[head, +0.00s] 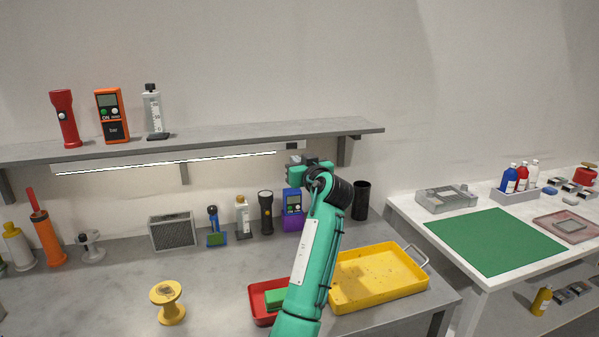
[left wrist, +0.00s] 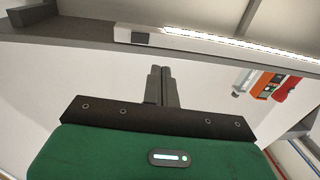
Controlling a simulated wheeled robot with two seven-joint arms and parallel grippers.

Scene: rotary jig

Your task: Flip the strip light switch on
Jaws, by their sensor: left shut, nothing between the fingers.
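The strip light (head: 165,163) runs under the wall shelf and looks bright white; it also shows in the left wrist view (left wrist: 240,46). Its small switch (head: 292,145) sits at the right end, under the shelf. In the left wrist view the switch (left wrist: 141,38) shows as a white piece beside a dark one; which way it is set I cannot tell. My left gripper (left wrist: 161,84) is shut and empty, its fingertips pointing up towards the switch. In the head view it is just below the switch, partly hidden by my arm. My right gripper is not in view.
The shelf (head: 220,138) overhead holds a red flashlight (head: 64,118), an orange meter (head: 111,116) and a bottle (head: 153,112). A purple meter (head: 292,212) and black cup (head: 361,200) stand below on the bench. A yellow tray (head: 378,277) lies right of my arm.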

